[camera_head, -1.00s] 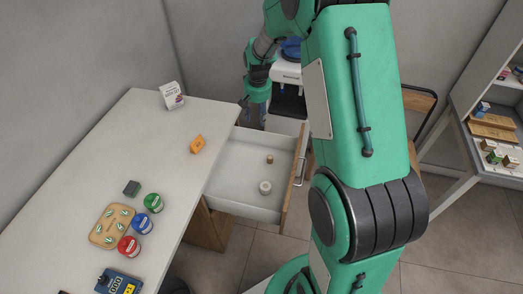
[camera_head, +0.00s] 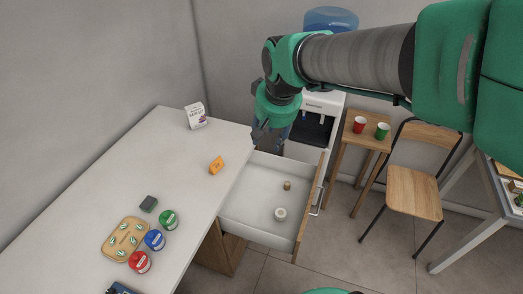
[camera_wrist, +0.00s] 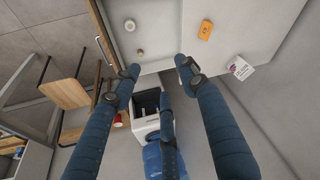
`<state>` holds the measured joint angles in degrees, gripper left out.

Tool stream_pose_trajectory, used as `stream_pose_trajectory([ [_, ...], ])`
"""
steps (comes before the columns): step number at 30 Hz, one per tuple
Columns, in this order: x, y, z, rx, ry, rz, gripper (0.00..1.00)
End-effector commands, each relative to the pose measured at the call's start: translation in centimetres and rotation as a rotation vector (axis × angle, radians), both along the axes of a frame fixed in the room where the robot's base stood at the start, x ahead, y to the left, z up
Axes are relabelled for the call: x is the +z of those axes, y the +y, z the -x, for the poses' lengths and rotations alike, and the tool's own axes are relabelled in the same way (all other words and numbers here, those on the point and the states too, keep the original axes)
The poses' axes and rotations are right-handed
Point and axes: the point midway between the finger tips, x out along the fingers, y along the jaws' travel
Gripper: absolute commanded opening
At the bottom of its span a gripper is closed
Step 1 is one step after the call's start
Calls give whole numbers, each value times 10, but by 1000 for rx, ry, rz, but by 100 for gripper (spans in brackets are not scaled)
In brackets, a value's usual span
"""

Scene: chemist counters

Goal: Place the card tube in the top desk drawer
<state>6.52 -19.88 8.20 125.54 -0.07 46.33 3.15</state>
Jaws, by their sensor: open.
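The top desk drawer (camera_head: 250,205) is pulled out from the white desk. A small tan cylinder (camera_head: 287,185), which looks like the card tube, stands inside it toward the far side. A round white item with a pale centre (camera_head: 280,214) is also in the drawer, nearer the front of the view. Both show in the wrist view, the tan cylinder (camera_wrist: 140,52) and the white item (camera_wrist: 129,25). My gripper (camera_head: 270,134) is open and empty, above the far end of the drawer and apart from both. Its spread fingers (camera_wrist: 158,67) have nothing between them.
On the desk (camera_head: 185,165) are an orange box (camera_head: 216,165), a white box (camera_head: 195,116), a dark block (camera_head: 148,204), a tan tray (camera_head: 125,240) and coloured round containers. A water dispenser (camera_head: 318,118), small table and chair (camera_head: 413,192) stand beyond the drawer.

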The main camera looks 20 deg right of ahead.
Motion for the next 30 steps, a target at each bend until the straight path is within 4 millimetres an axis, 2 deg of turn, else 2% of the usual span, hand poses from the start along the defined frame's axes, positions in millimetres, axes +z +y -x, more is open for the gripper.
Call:
stream_pose_trajectory([
  [3,15,13,32,30,-29,6,43],
  [9,29,31,84,78,-73,15,43],
  [15,34,45,133,125,-114,23,43],
  [18,33,49,151,143,-127,26,43],
  [24,31,53,170,162,-143,29,43],
  [30,30,54,172,163,-144,30,43],
])
